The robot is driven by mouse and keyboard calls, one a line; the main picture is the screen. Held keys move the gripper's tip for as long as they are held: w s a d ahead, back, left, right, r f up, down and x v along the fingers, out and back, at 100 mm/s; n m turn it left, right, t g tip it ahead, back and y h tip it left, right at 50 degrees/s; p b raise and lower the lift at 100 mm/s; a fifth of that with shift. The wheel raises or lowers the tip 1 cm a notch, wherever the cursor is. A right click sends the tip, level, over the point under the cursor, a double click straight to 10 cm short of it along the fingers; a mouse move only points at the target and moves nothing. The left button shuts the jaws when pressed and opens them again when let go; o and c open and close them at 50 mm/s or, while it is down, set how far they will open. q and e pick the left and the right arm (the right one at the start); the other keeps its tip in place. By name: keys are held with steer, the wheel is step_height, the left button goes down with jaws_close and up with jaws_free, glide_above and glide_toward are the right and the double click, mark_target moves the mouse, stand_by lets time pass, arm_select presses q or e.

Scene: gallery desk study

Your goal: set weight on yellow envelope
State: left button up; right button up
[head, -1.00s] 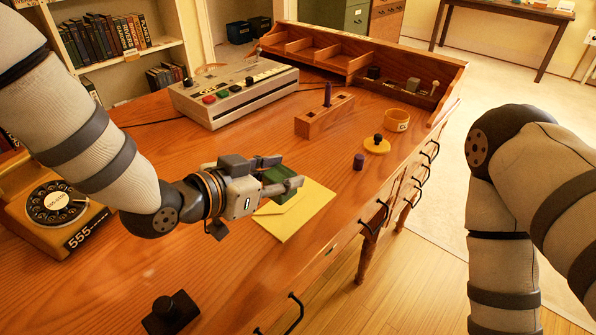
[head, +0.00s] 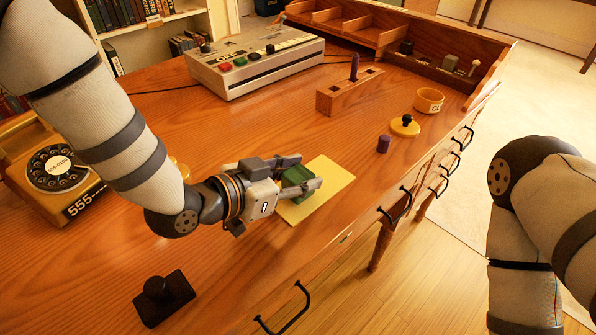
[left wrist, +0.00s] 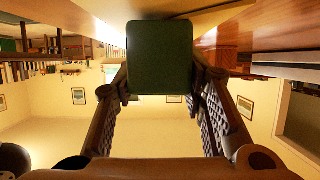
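The yellow envelope (head: 334,181) lies flat on the wooden desk near its front edge. My left gripper (head: 302,172) reaches over it from the left, its fingers closed on both sides of the green weight (head: 297,182). The weight is over the envelope's left part and hides some of it. I cannot tell whether its underside touches the paper. In the left wrist view the green weight (left wrist: 160,57) sits between the two fingertips, with no clear gap. My right arm is at the right, but its gripper is out of view.
A rotary phone (head: 58,172) and a black knobbed stamp (head: 164,297) are at left. A button console (head: 255,62) and a wooden holder (head: 340,94) stand behind. A purple cylinder (head: 383,144), a yellow knobbed disc (head: 404,127) and a yellow ring (head: 429,101) are right of the envelope.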

arm_select(q)
steer(key=o, duration=0.4)
steer(key=shift+r, duration=0.35)
steer(key=p+v, duration=0.2)
steer(key=v, duration=1)
arm_select(e)
steer(key=shift+w+r+t, duration=0.5)
steer(key=shift+w+r, duration=0.7)
steer(key=shift+w, duration=0.05)
arm_select(q)
steer(key=shift+r, duration=0.1)
